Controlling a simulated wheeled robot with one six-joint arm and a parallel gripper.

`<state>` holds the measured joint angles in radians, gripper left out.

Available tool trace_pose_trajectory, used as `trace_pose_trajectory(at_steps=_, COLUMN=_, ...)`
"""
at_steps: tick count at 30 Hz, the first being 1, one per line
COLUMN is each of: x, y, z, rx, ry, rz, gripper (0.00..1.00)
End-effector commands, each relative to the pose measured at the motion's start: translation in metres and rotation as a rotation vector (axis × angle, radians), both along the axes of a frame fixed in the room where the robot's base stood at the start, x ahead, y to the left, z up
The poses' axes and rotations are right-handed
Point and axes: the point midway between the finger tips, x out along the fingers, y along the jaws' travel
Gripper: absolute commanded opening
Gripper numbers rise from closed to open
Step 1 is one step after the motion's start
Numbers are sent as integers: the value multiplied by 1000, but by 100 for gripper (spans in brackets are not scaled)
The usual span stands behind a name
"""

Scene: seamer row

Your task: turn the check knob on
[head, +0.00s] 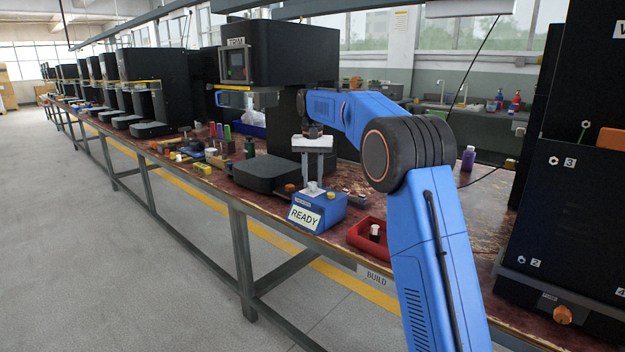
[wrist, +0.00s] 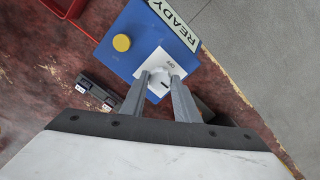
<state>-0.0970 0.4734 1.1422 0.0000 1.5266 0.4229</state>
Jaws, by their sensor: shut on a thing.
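The check knob (wrist: 158,88) is a small pale knob on a white plate marked OFF (wrist: 168,62), on top of a blue box (wrist: 118,24). A sign reading READY (wrist: 176,22) is on the box's side. In the head view the blue box (head: 329,212) stands at the bench's front edge, with the knob (head: 313,187) on top. My gripper (head: 313,176) points down over it. In the wrist view my gripper (wrist: 160,79) is shut on the knob, one finger on each side. The fingers hide part of it. A dark mark shows on the knob.
A yellow button (wrist: 122,43) sits beside the white plate. A red tray (head: 354,239) stands right of the box, a black machine (head: 267,172) to its left. Small parts lie on the bench around them. The floor (head: 110,260) in front is clear.

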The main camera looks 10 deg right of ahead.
Motion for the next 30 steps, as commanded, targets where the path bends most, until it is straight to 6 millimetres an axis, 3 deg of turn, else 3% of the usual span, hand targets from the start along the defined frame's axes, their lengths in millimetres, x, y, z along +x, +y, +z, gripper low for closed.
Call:
trace_pose_trajectory(at_steps=18, x=1, y=0, z=1, rx=0, ry=-3, rz=-43, gripper=6)
trace_pose_trajectory(at_steps=19, x=1, y=0, z=1, rx=0, ry=-3, rz=-43, gripper=30)
trace_pose_trajectory(at_steps=21, x=0, y=0, z=1, rx=0, ry=-3, rz=-43, gripper=46)
trace_pose_trajectory(at_steps=30, x=0, y=0, z=1, rx=1, ry=-1, rz=-43, gripper=46)
